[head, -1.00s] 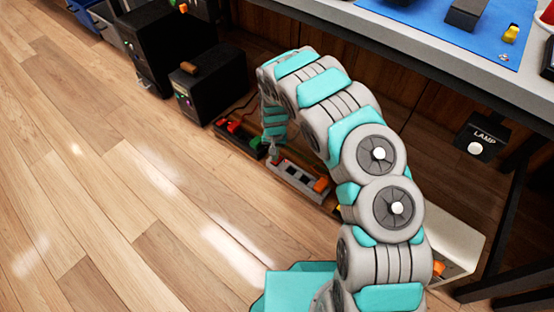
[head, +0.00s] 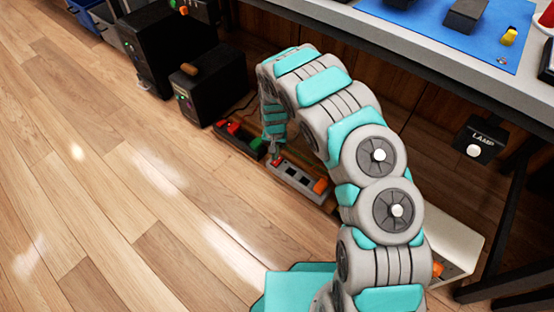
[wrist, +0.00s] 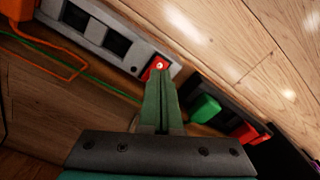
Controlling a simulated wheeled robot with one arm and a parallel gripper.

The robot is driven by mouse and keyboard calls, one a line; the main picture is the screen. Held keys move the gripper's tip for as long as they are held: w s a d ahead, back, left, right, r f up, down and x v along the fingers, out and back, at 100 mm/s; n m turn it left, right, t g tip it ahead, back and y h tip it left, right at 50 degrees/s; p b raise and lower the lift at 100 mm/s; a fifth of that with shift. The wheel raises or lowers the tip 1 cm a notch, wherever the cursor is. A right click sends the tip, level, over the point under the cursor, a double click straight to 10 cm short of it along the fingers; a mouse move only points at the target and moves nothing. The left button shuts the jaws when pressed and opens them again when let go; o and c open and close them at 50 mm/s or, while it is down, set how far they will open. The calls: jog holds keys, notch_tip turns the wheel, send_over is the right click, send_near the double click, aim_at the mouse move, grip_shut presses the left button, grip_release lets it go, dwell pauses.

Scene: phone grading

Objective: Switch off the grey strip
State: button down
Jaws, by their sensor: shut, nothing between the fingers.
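The grey strip (head: 298,180) lies on the floor under the bench, with dark sockets and an orange plug (head: 321,185) at its right end. Its red switch (wrist: 155,68) is at the end nearest my gripper in the wrist view, with a small light spot on it. My gripper (wrist: 159,78) is shut and empty, its fingertips pointing down at the red switch. The tips overlap the switch's edge in the wrist view; I cannot tell whether they press it. In the head view my gripper (head: 275,158) is over the strip's left end.
A black strip (head: 240,138) with a green plug (wrist: 205,108) and a red plug (wrist: 246,132) lies close beside the grey strip. A black box (head: 208,90) stands farther left. A white box (head: 455,245) is at the right. A LAMP switch (head: 480,140) hangs under the bench. Open wooden floor lies in front.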

aim_at(275, 163)
jog(key=shift+r+p, duration=0.45)
jog(key=shift+r, duration=1.7)
jog(key=shift+s, duration=0.1)
